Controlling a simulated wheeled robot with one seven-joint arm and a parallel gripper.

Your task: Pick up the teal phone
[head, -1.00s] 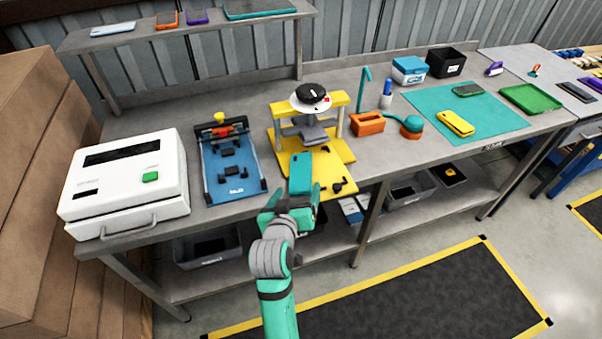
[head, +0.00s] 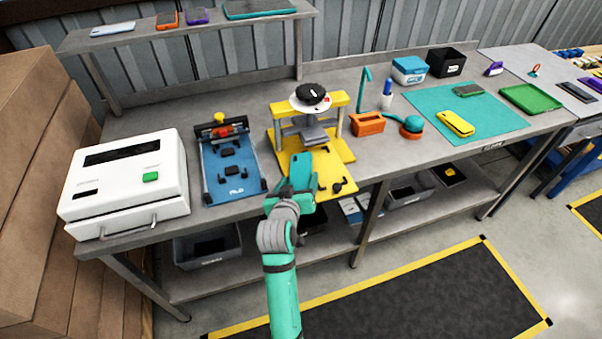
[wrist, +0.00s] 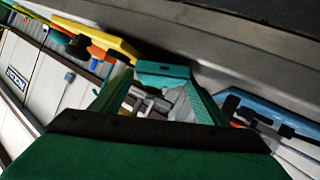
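The teal phone (head: 301,168) shows in the head view as a slim teal slab with a dark mark near its upper left corner. It is tilted to the right and stands out from the end of my gripper (head: 291,194), which appears shut on its lower part. The gripper is at the bench's front edge, before the yellow press, and the phone overlaps the press's base in the picture. The phone's lower part is hidden by the gripper.
The yellow press (head: 336,165) stands right behind the phone. A blue fixture board (head: 211,184) and a white machine (head: 125,187) stand to its left. An orange block (head: 367,124) and a teal mat (head: 500,125) with phones lie to the right. A raised shelf (head: 215,25) runs behind.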

